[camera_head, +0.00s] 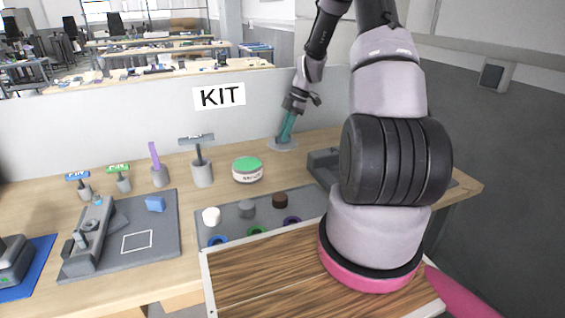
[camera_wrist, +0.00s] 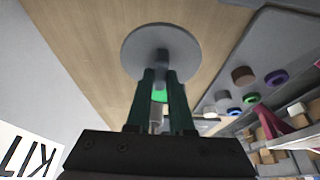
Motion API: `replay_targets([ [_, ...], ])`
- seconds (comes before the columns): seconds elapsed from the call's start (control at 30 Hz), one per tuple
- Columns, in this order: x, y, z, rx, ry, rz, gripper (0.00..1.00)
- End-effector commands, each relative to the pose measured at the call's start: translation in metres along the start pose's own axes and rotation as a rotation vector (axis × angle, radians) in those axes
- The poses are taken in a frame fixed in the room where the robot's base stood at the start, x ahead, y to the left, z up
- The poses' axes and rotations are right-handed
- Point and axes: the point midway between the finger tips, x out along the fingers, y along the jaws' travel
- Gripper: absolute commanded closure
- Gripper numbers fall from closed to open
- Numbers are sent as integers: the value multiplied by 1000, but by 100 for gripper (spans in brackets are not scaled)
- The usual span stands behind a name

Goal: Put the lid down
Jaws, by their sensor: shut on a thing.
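My gripper (camera_head: 287,126) has green fingers and comes down on the lid from above. In the wrist view the fingers (camera_wrist: 162,78) are shut on its knob. The disc looks about level. I cannot tell whether its underside touches the table.
A white tin with a green top (camera_head: 247,170) stands left of the lid. A grey tray (camera_head: 318,203) holds small cylinders and coloured rings in front. A dark grey fixture (camera_head: 322,165) is to the right. Upright tools in grey holders (camera_head: 202,174) stand left.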

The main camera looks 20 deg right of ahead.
Motion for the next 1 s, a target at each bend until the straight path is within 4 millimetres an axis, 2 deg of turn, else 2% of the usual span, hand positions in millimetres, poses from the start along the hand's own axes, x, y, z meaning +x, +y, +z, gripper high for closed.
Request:
replay_targets([
  [0.03, 11, -1, 5, 0, 2, -5, 100],
  [0.2, 39, -1, 16, 0, 1, -4, 100],
  [0.43, 56, -1, 23, 0, 1, -3, 100],
  [0.6, 78, -1, 32, 1, 0, -3, 100],
  [1.0, 85, -1, 35, 1, 1, -2, 100],
])
